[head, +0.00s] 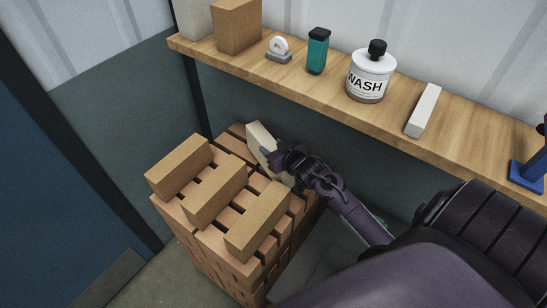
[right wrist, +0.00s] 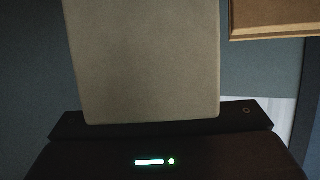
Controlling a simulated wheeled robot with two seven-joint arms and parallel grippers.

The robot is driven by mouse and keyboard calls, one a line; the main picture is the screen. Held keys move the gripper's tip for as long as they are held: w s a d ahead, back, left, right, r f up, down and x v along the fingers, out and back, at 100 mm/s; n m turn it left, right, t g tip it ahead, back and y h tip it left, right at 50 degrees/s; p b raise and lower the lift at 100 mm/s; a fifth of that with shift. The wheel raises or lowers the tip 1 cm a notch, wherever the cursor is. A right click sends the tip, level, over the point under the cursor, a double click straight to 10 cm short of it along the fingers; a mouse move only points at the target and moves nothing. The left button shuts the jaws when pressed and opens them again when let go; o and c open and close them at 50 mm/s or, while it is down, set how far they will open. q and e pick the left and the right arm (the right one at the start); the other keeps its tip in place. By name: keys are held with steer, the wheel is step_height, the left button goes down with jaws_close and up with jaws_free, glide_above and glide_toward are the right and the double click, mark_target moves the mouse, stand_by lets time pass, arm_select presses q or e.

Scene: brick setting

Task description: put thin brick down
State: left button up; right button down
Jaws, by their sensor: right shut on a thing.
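The pale thin brick (head: 259,144) is in my right gripper (head: 276,156), at the back right of the brick stack (head: 212,244). The gripper is shut on it, and the brick stands tilted. Its lower part is partly hidden by the gripper, and I cannot tell whether it touches the stack. In the right wrist view the brick (right wrist: 145,60) fills the upper middle as a plain beige face above the dark gripper body. My left gripper does not show.
Several tan bricks (head: 215,191) lie on top of the stack with gaps between them. A wooden shelf (head: 330,85) runs behind, bearing a brown box (head: 238,25), a teal bottle (head: 318,50), a WASH bottle (head: 371,75) and a white bar (head: 423,110). A blue wall stands at left.

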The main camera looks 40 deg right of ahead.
steer(key=shift+f+b, duration=2)
steer(key=shift+b, duration=0.1)
steer(key=shift+r, duration=0.1)
steer(key=c, duration=1.1)
jaws_free()
steer(key=shift+f, duration=0.3)
steer(key=o, duration=0.4)
steer(key=shift+s, duration=0.1)
steer(key=shift+r, duration=0.1)
